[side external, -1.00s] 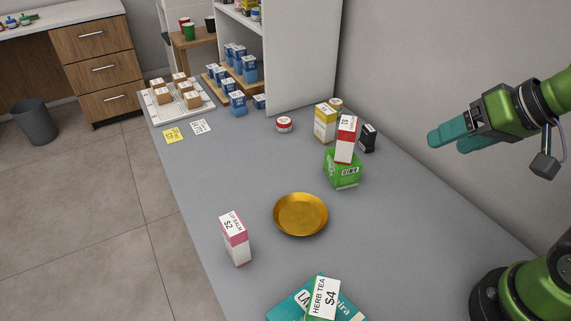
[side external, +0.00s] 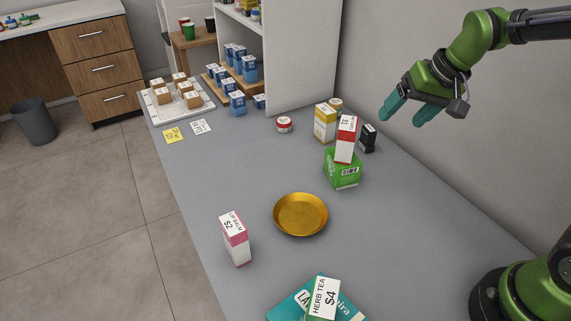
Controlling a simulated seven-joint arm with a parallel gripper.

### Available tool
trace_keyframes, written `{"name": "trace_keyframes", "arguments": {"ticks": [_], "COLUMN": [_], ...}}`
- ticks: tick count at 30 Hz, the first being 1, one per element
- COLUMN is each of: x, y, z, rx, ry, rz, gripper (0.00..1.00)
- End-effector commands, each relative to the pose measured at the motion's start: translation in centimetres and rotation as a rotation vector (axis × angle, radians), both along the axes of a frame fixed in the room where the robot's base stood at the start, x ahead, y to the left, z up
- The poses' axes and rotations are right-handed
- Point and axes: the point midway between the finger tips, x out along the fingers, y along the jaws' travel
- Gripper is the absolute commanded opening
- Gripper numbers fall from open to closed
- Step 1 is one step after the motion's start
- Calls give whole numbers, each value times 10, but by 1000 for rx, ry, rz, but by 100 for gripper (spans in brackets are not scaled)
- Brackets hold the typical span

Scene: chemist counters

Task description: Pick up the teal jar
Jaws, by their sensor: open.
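My gripper (side external: 402,119) is open and empty, with its teal fingers apart and pointing down. It is in the air at the right, above and to the right of the boxes at the back of the counter. I cannot clearly make out a teal jar. A small round jar (side external: 336,103) stands behind the yellow and white box (side external: 325,122), mostly hidden, and its body colour is hard to tell. A small red and white jar (side external: 284,125) stands in the open to the left of that box.
A red and white box (side external: 346,138) rests on a green box (side external: 342,171), beside a black box (side external: 367,138). A gold dish (side external: 300,215), a pink and white box (side external: 235,239) and a herb tea box (side external: 323,299) are nearer. The grey counter (side external: 210,175) is clear at left.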

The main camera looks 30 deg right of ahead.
Motion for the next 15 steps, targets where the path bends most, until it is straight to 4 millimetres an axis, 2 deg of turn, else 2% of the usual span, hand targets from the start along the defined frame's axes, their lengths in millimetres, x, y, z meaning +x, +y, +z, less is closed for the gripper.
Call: {"name": "trace_keyframes", "arguments": {"ticks": [1, 5, 9, 15], "x": [24, 81, 143, 218], "y": [-6, -23, -43, -65], "z": [-9, -29, -59, -93], "rx": [-17, -71, -151, -274], "ry": [19, 39, 41, 0], "rz": [-10, -33, -49, -52], "gripper": [77, 77, 77, 77]}}
